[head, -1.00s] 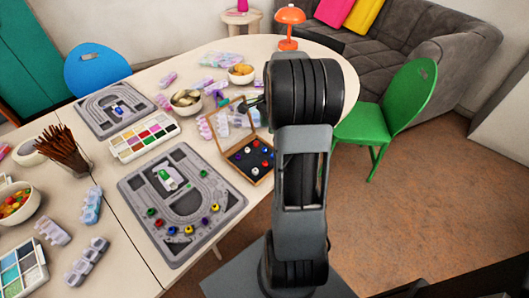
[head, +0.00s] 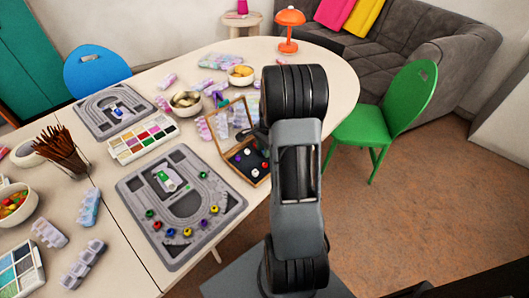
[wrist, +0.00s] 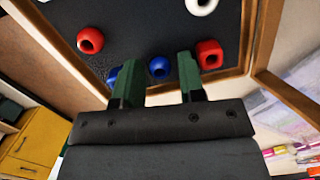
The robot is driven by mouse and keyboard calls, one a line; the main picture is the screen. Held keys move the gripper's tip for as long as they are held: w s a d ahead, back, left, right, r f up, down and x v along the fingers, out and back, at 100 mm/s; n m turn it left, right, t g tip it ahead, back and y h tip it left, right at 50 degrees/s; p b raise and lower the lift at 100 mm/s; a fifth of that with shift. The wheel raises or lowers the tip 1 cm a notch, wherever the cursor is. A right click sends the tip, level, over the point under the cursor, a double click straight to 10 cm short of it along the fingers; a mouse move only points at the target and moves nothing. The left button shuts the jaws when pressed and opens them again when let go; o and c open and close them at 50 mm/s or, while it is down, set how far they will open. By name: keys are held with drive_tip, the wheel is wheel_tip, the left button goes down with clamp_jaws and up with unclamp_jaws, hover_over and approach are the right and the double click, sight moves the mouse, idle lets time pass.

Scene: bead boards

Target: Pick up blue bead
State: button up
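A blue bead (wrist: 159,67) lies on the dark floor of a shallow wooden box (head: 254,186), seen in the wrist view. My gripper (wrist: 158,82) is open, its two green fingers on either side of this bead in the picture; I cannot tell whether they touch it. A second blue bead (wrist: 113,74) is partly hidden beside the left finger. In the head view my gripper (head: 257,146) is down over the back of the box and hides the blue beads.
Red beads (wrist: 90,40) and (wrist: 209,54) and a white bead (wrist: 201,5) lie close by. The box's wooden wall (wrist: 247,30) is near the right finger. A grey bead board (head: 133,190) lies left of the box, with a paint palette (head: 143,138) behind it.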

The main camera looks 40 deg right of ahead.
drive_tip(key=shift+c, duration=0.2)
drive_tip(key=c, duration=0.6)
drive_tip(key=shift+c, duration=0.2)
drive_tip(key=shift+r, duration=0.1)
clamp_jaws()
